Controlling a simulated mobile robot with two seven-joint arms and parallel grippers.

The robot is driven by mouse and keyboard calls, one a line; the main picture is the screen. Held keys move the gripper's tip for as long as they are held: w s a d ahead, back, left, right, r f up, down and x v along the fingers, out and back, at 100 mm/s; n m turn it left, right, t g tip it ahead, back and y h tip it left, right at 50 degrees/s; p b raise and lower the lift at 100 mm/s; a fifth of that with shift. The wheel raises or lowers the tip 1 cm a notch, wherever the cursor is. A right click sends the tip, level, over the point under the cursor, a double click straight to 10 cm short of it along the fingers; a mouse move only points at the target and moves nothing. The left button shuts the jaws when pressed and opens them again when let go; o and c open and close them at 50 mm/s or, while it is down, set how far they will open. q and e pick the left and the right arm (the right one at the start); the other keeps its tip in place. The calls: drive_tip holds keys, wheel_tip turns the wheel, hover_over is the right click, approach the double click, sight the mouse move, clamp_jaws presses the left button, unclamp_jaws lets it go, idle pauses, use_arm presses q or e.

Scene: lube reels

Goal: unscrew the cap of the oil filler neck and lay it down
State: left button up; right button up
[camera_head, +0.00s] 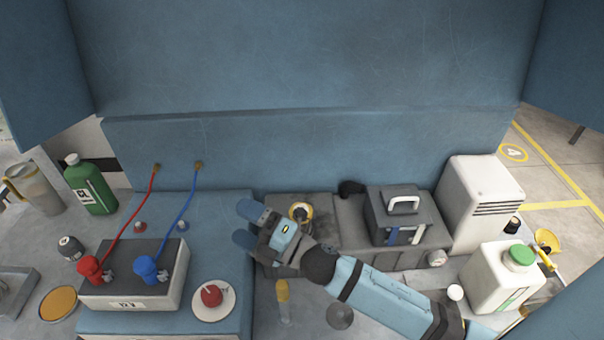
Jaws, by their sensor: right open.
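The oil filler neck (300,211) shows as a small yellow-rimmed round fitting on top of the dark grey engine block (325,215), in the middle of the picture. At this size I cannot tell whether its cap is on it. My right gripper (247,225) comes in from the lower right, with its two blue fingers apart and pointing left. It is open with nothing seen between the fingers, over the left end of the block, just left of and in front of the neck. My left gripper is not in view.
Left are a battery (130,290) with red and blue cables, and a white dish (214,312) holding a red item. A yellow-topped clear item (283,300) and grey disc (340,316) lie in front. A green-capped white jug (500,285) stands right. A blue panel rises behind.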

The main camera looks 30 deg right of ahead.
drive_tip(key=a+r+n+g+y, duration=0.2)
drive_tip(key=a+n+g+y, duration=0.35)
drive_tip(key=n+g, duration=0.75)
drive_tip(key=w+d+f+n+g+h, duration=0.25)
drive_tip(key=d+n+h, duration=0.3)
drive_tip(key=n, duration=0.35)
drive_tip(key=w+d+f+n+g+h, duration=0.2)
drive_tip(key=d+f+n+h, duration=0.3)
drive_tip(key=n, duration=0.5)
drive_tip(key=w+d+r+n+t+h, duration=0.1)
drive_tip(key=w+d+h, duration=0.25)
drive_tip(key=d, duration=0.25)
drive_tip(key=w+d+r+n+h, duration=0.1)
drive_tip(key=w+d+h, duration=0.1)
drive_tip(key=d+h, duration=0.4)
drive_tip(key=shift+y, duration=0.75)
drive_tip(key=f, duration=0.4)
drive_tip(key=f+p, duration=0.1)
drive_tip(key=f, duration=0.3)
drive_tip(key=f+p, duration=0.1)
drive_tip(key=f, duration=0.3)
drive_tip(key=shift+s+d+f, duration=0.15)
drive_tip(key=shift+d+f, duration=0.25)
